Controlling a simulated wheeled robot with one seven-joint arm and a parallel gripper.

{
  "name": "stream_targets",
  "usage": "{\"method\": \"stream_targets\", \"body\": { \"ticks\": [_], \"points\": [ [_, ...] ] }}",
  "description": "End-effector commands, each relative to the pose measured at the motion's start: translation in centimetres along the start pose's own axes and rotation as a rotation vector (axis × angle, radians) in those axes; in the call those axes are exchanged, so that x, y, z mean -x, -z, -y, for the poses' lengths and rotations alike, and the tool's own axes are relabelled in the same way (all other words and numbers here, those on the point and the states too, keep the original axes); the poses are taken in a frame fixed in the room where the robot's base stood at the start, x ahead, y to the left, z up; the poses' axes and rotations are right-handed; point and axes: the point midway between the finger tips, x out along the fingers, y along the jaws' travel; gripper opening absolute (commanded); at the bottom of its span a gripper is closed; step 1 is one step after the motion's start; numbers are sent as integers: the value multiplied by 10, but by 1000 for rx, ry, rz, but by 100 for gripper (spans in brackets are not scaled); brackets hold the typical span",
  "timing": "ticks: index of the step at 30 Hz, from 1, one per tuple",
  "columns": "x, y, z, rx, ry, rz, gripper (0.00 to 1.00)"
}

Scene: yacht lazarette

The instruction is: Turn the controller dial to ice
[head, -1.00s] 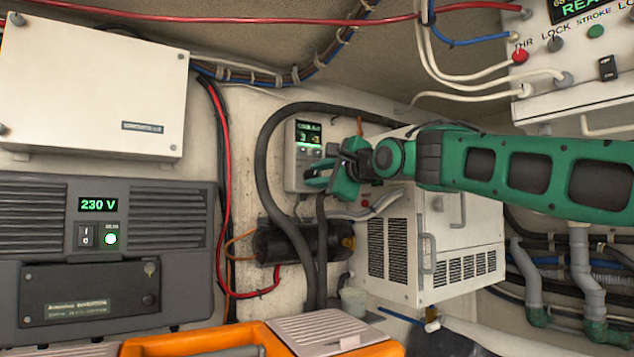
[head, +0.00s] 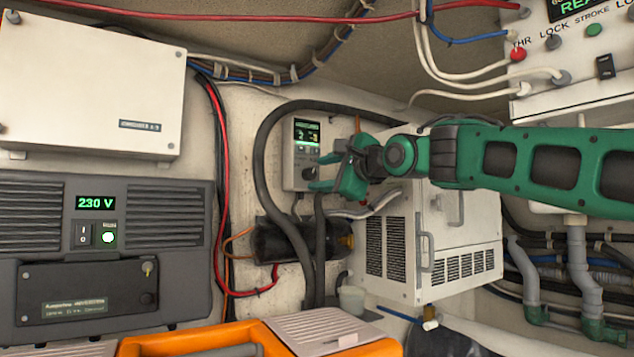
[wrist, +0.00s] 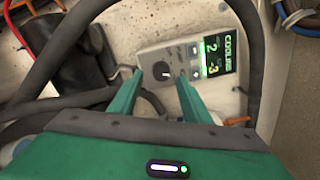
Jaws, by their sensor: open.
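The controller (head: 302,150) is a pale box on the back wall with a lit green display at its top. Its round dark dial (head: 308,174) sits below the display. In the wrist view the controller appears turned sideways, and the dial (wrist: 161,71) shows a short white mark toward the picture's right. The display (wrist: 215,51) reads 2 and -3 there. My gripper (head: 319,173) is open and empty in front of the controller. In the wrist view its fingertips (wrist: 160,76) lie on either side of the dial; I cannot tell whether they touch it.
A thick black hose (head: 262,150) loops around the controller's left side. A white vented box (head: 392,250) stands to the right, under my arm. A black cylinder (head: 283,241) is below the controller. A grey inverter (head: 190,235) and an orange case (head: 235,335) are at left and front.

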Motion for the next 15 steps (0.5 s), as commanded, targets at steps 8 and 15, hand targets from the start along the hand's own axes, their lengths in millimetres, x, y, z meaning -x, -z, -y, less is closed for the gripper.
{"method": "stream_targets", "body": {
  "ticks": [8, 15],
  "points": [
    [51, 1, 0, -1, -1, -3, 44],
    [76, 2, -1, -1, -3, -3, 44]
  ]
}}
